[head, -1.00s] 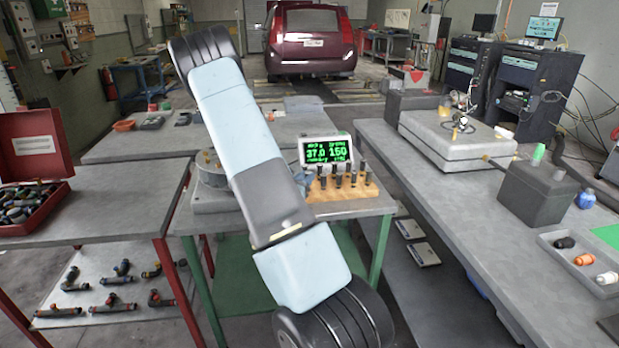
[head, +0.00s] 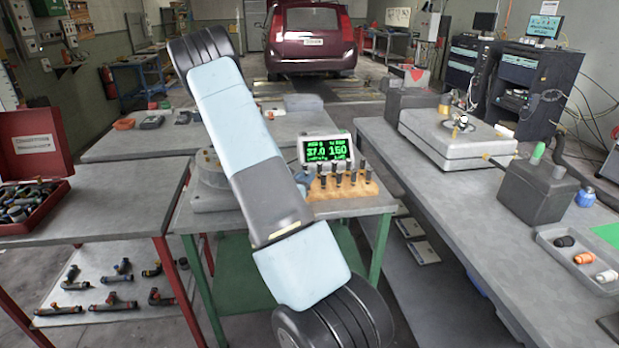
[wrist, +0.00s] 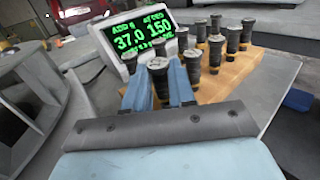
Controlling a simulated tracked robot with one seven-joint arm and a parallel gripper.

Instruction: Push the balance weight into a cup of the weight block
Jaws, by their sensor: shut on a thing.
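The balance weight (wrist: 158,68) has a round black head and shows between my gripper's blue fingers in the wrist view. My gripper (wrist: 160,90) is shut on it. The weight's lower end is hidden by the fingers and the gripper body. A wooden block (head: 330,190) stands on the small green-legged table, and it also shows in the wrist view (wrist: 240,68). Several black-headed pegs with brass-coloured lower parts stand upright in it. One peg (wrist: 193,66) is just right of my right finger. In the head view my arm hides most of the gripper.
A green-lit display (head: 326,149) stands behind the block and reads 37.0 and 150. A round grey fixture (head: 209,170) is left of my arm. A red case (head: 32,150) is on the left bench.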

